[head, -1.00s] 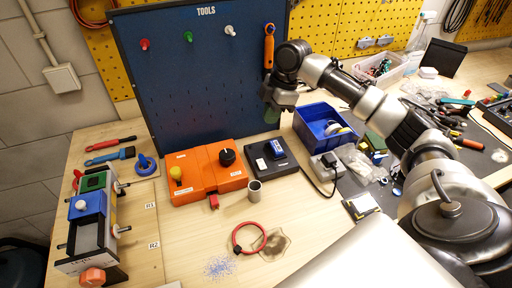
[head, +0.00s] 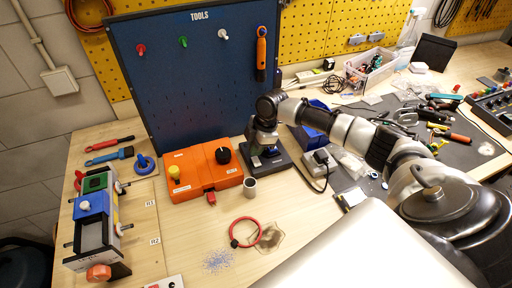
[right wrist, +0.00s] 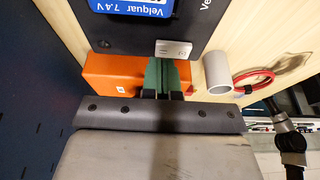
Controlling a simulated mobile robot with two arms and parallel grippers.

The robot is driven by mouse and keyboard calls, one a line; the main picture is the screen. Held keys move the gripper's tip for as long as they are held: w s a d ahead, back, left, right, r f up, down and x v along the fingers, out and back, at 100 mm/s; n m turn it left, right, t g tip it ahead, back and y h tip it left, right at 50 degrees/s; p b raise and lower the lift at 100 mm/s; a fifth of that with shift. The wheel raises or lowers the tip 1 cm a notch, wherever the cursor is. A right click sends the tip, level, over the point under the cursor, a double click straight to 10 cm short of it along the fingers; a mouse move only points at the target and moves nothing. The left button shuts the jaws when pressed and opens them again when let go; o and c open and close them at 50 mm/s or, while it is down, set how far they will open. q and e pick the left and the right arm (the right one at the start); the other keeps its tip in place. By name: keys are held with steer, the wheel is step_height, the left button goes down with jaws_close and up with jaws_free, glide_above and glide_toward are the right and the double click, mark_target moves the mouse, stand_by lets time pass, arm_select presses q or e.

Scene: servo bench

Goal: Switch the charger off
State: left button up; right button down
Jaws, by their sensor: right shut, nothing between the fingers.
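The charger (head: 281,163) is a dark box right of the orange box in the head view; my right gripper partly covers it. In the right wrist view the charger (right wrist: 130,42) fills the top, with a blue battery (right wrist: 130,8) marked 7.4 V on it. A small whitish switch (right wrist: 173,49) sits near the charger's edge; I cannot tell which way it is set. My right gripper (head: 262,152) is at the charger, shut and empty. Its greenish fingertips (right wrist: 161,66) lie close by the switch; I cannot tell whether they touch it. My left gripper is not in view.
The orange box (head: 190,180) with yellow and black knobs stands just left of the charger. The blue tool board (head: 195,80) rises behind. A blue bin (head: 310,125) and cable lie to the right.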

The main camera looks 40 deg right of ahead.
steer(key=shift+f, duration=0.5)
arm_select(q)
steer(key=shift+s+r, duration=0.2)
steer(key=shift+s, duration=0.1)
arm_select(e)
steer(key=shift+f, duration=0.1)
steer(key=shift+f, duration=0.35)
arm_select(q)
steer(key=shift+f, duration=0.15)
arm_select(e)
steer(key=shift+s+a+r+p, duration=0.15)
steer(key=shift+s+p, duration=0.25)
steer(key=shift+p, duration=0.2)
steer(key=shift+s+r+p, duration=0.15)
steer(key=shift+s+p, duration=0.2)
steer(key=shift+s, duration=0.05)
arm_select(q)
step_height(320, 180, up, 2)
